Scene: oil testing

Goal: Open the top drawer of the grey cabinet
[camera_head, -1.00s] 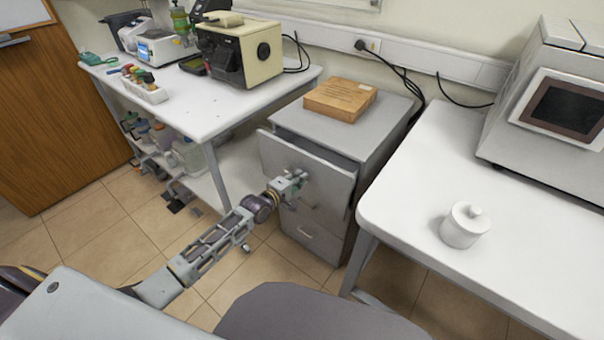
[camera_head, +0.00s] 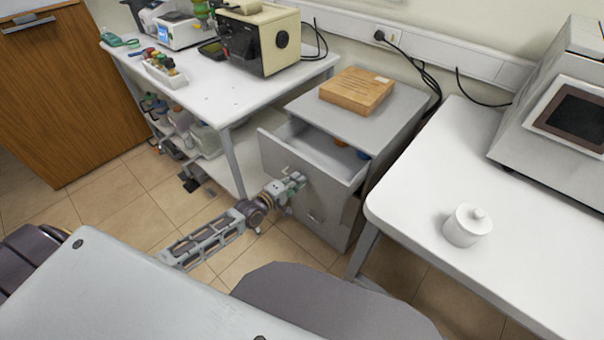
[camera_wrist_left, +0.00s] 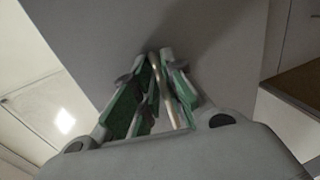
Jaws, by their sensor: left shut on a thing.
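The grey cabinet (camera_head: 372,114) stands between the two white tables. Its top drawer (camera_head: 290,168) is partly pulled out, and I see into its inside from above. Small orange and blue things (camera_head: 350,149) show in it near the back right. My left gripper (camera_head: 299,179) is at the front of this drawer, shut on its handle (camera_wrist_left: 156,75). In the left wrist view the green-padded fingers (camera_wrist_left: 160,88) close around the handle against the grey drawer front. The fingers partly hide the handle. My right gripper is not in view.
A wooden box (camera_head: 357,90) lies on the cabinet top. The right table (camera_head: 420,170) holds a white lidded jar (camera_head: 467,225) and a large device. The left table (camera_head: 232,98) holds instruments and a rack of bottles. A dark grey rounded shape (camera_head: 330,305) is at the bottom.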

